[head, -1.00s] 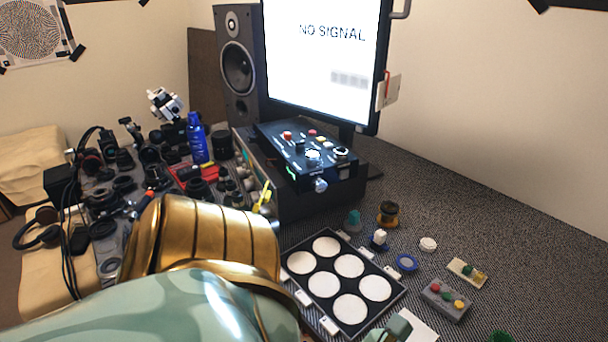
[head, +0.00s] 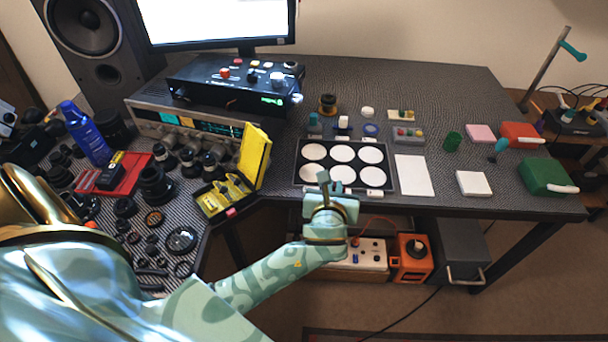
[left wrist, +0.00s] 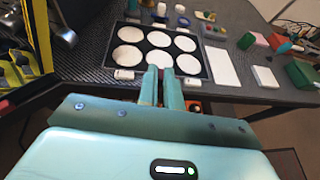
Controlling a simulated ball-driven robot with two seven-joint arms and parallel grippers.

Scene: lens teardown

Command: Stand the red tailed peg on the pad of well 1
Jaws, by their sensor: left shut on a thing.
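My left gripper (head: 329,183) is at the near edge of the black tray (head: 297,165) with several round white pads (head: 343,154). In the left wrist view its fingers (left wrist: 160,73) are shut, with a small dark reddish bit between the tips, which fits the red tailed peg. Most of the peg is hidden by the fingers. The fingertips point toward the tray's front row in the left wrist view (left wrist: 205,68). The pads in view look bare. Small white tags along the tray rim are too small to read, so I cannot tell which is well 1. My right gripper is not in view.
A yellow open case (head: 240,170) stands left of the tray. A white sheet (head: 413,176) lies right of it. Behind are a teal piece (head: 314,121), a blue ring (head: 370,129) and a grey button block (head: 408,135). The table's front edge runs just before the tray.

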